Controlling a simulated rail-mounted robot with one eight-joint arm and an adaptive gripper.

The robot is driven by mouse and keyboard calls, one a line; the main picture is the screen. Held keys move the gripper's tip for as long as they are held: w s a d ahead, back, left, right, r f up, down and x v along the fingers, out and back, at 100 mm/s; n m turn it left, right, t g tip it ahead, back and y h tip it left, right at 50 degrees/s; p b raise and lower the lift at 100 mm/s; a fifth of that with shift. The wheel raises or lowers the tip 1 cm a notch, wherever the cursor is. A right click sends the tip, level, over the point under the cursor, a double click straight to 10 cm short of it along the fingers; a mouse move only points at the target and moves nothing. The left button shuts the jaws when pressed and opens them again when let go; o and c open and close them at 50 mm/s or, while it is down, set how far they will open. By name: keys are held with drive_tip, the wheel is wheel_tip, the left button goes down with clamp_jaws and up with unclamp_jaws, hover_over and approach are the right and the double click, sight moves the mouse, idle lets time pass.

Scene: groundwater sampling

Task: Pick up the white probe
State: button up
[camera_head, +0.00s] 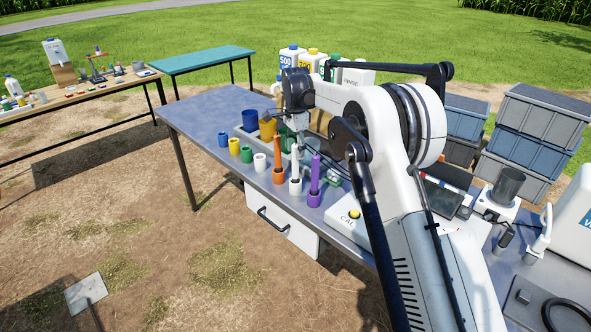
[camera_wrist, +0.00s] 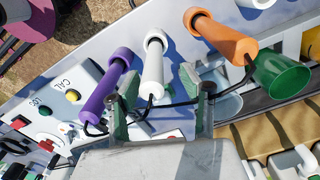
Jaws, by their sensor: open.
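The white probe (camera_head: 295,164) stands upright in a white cup (camera_head: 295,187) on the grey table, in a row with an orange probe (camera_head: 278,152) at its left and a purple probe (camera_head: 315,167) at its right. In the wrist view the white probe (camera_wrist: 153,70) lies between my two open green fingers, with nothing clamped. The purple probe (camera_wrist: 108,85) is just outside the left finger and the orange probe (camera_wrist: 222,37) is beyond the right finger. My gripper (camera_head: 296,128) is above the white probe; my arm partly hides the table behind it.
Blue (camera_head: 223,139), yellow (camera_head: 234,147), green (camera_head: 246,154) and white (camera_head: 260,162) cups stand to the left along the front edge. A white CAL box (camera_head: 348,216) is at the right. Black cables lie close to my fingers in the wrist view. The table's left end is clear.

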sight(296, 164)
drive_tip(key=shift+s+d+f+p, duration=0.1)
drive_tip(key=shift+s+f+p, duration=0.15)
drive_tip(key=shift+f, duration=1.15)
drive_tip(key=shift+s+f+p, duration=0.15)
drive_tip(key=shift+f+p, duration=0.05)
drive_tip(key=shift+f, duration=1.15)
drive_tip(key=shift+c, duration=0.5)
clamp_jaws()
